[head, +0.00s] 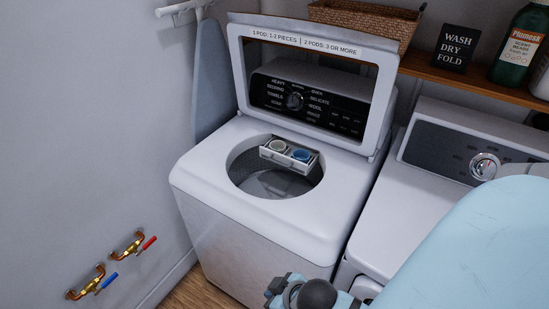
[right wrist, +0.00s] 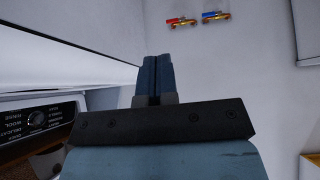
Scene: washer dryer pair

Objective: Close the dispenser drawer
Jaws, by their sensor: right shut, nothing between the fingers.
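The dispenser drawer (head: 289,154) is a light grey tray with a white cup and a blue cup. It sticks out over the round tub opening of the white washer (head: 205,185), at the back of the opening. My right gripper (head: 273,286) is low in front of the washer at the bottom of the head view, well apart from the drawer. Its dark blue fingers (right wrist: 157,78) are shut and empty in the right wrist view, where the drawer does not show. My left gripper is not in view.
The washer's lid (head: 384,92) stands open, framing the control panel (head: 300,102). A second machine (head: 385,215) stands at the right, partly hidden by my arm. Red and blue valves (head: 131,245) are on the left wall. A shelf (head: 470,77) holds a basket, sign and bottle.

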